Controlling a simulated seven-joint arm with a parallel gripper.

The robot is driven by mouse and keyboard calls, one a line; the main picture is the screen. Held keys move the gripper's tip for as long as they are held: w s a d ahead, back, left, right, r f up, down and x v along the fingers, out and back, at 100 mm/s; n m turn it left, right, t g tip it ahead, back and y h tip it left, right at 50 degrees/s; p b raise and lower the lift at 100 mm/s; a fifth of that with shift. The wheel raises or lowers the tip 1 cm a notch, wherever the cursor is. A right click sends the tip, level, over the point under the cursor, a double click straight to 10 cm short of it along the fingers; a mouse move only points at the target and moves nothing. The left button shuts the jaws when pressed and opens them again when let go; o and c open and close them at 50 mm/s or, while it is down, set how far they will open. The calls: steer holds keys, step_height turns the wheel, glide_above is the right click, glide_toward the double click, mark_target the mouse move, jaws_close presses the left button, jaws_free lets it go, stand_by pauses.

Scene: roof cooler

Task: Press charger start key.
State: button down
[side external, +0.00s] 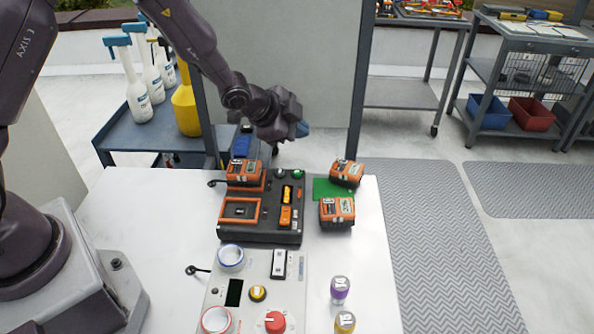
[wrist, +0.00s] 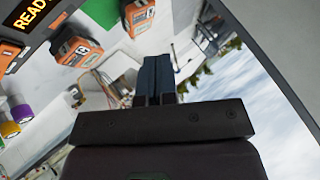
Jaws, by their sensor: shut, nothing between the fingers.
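The dark charger (side external: 262,232) stands on the white table, with an orange-framed empty bay (side external: 240,211) in front and an orange battery pack (side external: 245,172) in the back bay. A green round button (side external: 298,174) and a dark one (side external: 281,174) sit at its back right. Key labels are too small to read. A yellow strip (side external: 287,193) and an orange block (side external: 285,215) lie along its right side. The wrist view shows a display (wrist: 33,12) reading "READY". My gripper (side external: 303,130) is above and behind the charger, clear of it. Its blue fingers (wrist: 157,75) are shut and empty.
Two more battery packs (side external: 345,172) (side external: 337,210) stand right of the charger, by a green mat (side external: 320,188). A pale panel (side external: 285,290) with a red knob (side external: 275,322) and yellow button (side external: 258,293) lies in front. Spray bottles (side external: 150,80) stand on a cart behind.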

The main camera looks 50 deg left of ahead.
glide_above(297, 179)
steer(key=shift+w+a+f, duration=0.15)
steer(key=shift+f, duration=1.75)
steer(key=shift+w+a+f, duration=0.1)
steer(key=shift+w+f, duration=0.05)
steer(key=shift+f, duration=1.75)
steer(key=shift+f, duration=0.1)
steer(key=shift+f, duration=0.3)
steer(key=shift+f, duration=0.2)
steer(key=shift+s+d+f, duration=0.2)
steer(key=shift+s+f, duration=0.05)
steer(key=shift+f, duration=0.4)
steer(key=shift+s+r, duration=0.2)
steer(key=shift+r, duration=0.6)
steer(key=shift+r, duration=0.1)
